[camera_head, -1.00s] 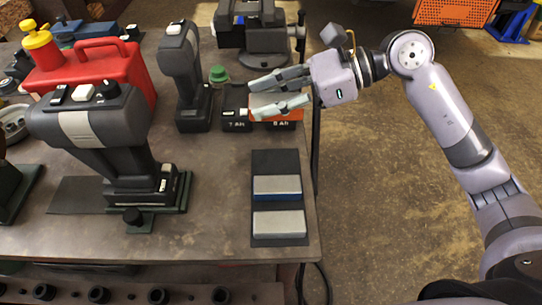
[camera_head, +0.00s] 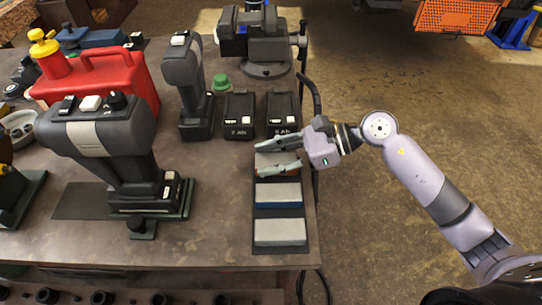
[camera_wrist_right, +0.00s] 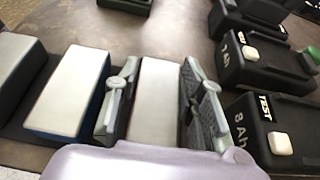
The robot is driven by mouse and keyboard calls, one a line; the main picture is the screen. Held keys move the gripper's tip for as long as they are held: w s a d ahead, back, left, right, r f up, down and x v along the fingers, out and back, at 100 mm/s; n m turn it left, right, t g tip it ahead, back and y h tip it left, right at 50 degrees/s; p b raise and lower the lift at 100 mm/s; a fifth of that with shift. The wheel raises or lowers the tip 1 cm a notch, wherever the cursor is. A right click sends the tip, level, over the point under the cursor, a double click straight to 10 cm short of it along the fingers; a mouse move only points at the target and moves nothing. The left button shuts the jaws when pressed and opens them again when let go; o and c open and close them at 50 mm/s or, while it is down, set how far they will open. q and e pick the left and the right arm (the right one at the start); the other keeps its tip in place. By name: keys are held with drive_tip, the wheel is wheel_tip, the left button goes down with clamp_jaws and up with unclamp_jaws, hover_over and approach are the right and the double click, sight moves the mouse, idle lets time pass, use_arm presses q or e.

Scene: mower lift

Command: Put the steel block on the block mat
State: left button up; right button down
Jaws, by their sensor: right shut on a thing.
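My right gripper (camera_head: 260,158) is shut on the steel block (camera_head: 276,160), which has a pale grey top and an orange side. The block lies over the far end of the dark block mat (camera_head: 261,214). I cannot tell whether it touches the mat. In the right wrist view the block (camera_wrist_right: 156,102) sits between the two fingers, its top level with them. Two other pale-topped blocks lie on the mat: a blue-sided one (camera_head: 278,195) beside the held block and a grey one (camera_head: 280,232) at the near end. My left gripper is not in view.
Two black battery packs (camera_head: 239,118) (camera_head: 282,112) stand just beyond the mat. A drill-like tool (camera_head: 187,90), a larger tool on a stand (camera_head: 112,150) and a red can (camera_head: 105,72) are to the left. The table's right edge runs close beside the mat.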

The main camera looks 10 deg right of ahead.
drive_tip(key=shift+f, duration=0.15)
drive_tip(key=c, duration=1.1)
unclamp_jaws()
drive_tip(key=shift+o, duration=0.2)
